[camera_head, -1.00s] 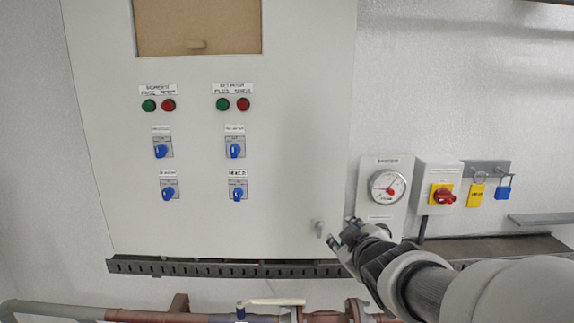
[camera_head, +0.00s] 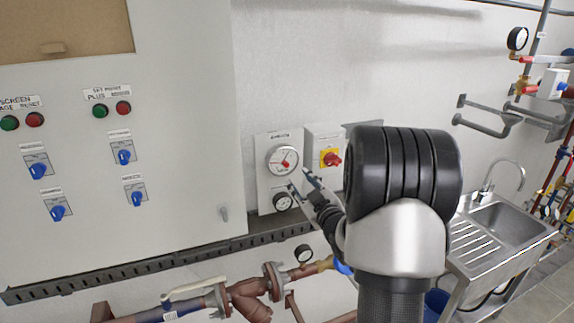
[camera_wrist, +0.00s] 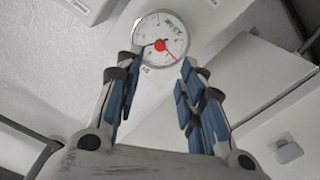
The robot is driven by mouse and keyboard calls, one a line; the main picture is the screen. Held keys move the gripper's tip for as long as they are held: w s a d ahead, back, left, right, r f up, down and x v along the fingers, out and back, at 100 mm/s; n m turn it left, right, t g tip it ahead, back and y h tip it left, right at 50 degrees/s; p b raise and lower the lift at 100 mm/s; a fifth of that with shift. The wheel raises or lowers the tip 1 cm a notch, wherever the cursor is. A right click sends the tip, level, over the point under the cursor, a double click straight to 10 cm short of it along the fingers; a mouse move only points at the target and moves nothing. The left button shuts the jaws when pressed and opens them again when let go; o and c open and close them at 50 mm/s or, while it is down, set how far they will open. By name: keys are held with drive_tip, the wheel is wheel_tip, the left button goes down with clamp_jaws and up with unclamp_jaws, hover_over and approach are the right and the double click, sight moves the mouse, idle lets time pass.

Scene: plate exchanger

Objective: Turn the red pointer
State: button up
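The red pointer (camera_head: 286,163) is on a round white dial gauge (camera_head: 272,159) mounted on a pale wall panel. In the wrist view the dial (camera_wrist: 149,25) is ahead between the fingertips, with a red hub and red pointer (camera_wrist: 162,42) at its centre. A thin dark needle also shows on the dial. My gripper (camera_head: 300,182) is just below and to the right of the dial in the head view. In the wrist view my gripper (camera_wrist: 158,82) has its two blue-padded fingers apart with nothing between them. It appears clear of the pointer.
A smaller black-rimmed gauge (camera_head: 283,202) sits below the dial. A red rotary switch on a yellow plate (camera_head: 330,157) is to the right. The large grey cabinet (camera_head: 180,90) stands to the left. Pipes (camera_head: 250,298) run below, and a sink (camera_head: 505,222) is at far right.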

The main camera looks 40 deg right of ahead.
sight(287, 165)
drive_tip(key=p+x, duration=0.2)
drive_tip(key=x, duration=0.8)
drive_tip(key=shift+w, duration=0.4)
drive_tip(key=shift+c, duration=0.5)
clamp_jaws()
